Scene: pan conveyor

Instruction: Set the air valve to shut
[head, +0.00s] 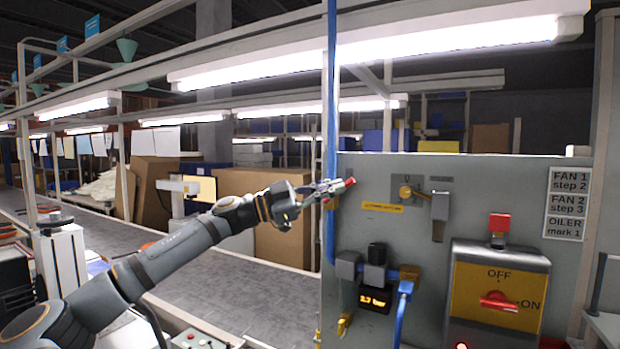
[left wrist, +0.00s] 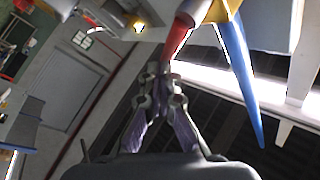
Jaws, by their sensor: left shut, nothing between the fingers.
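My left gripper (head: 328,190) reaches in from the left and is shut with nothing in it. Its tips are at the blue upright pipe (head: 330,90) by the left edge of the grey panel. A red lever (head: 349,182) shows just beyond the tips, to the right of the pipe. In the left wrist view the red lever (left wrist: 182,38) runs from a yellow fitting (left wrist: 222,10) on the blue pipe (left wrist: 238,80) towards my shut fingertips (left wrist: 163,75), at an angle to the pipe. Whether they touch is unclear. The valve body is mostly hidden in the head view.
The grey panel (head: 470,178) carries a yellow OFF/ON plate with a red rotary switch (head: 499,301), a lit gauge (head: 375,297), a brass knob (head: 405,191) and a blue hose (head: 402,315). A white sign (head: 567,204) hangs at right. The conveyor (head: 255,288) passes behind my arm.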

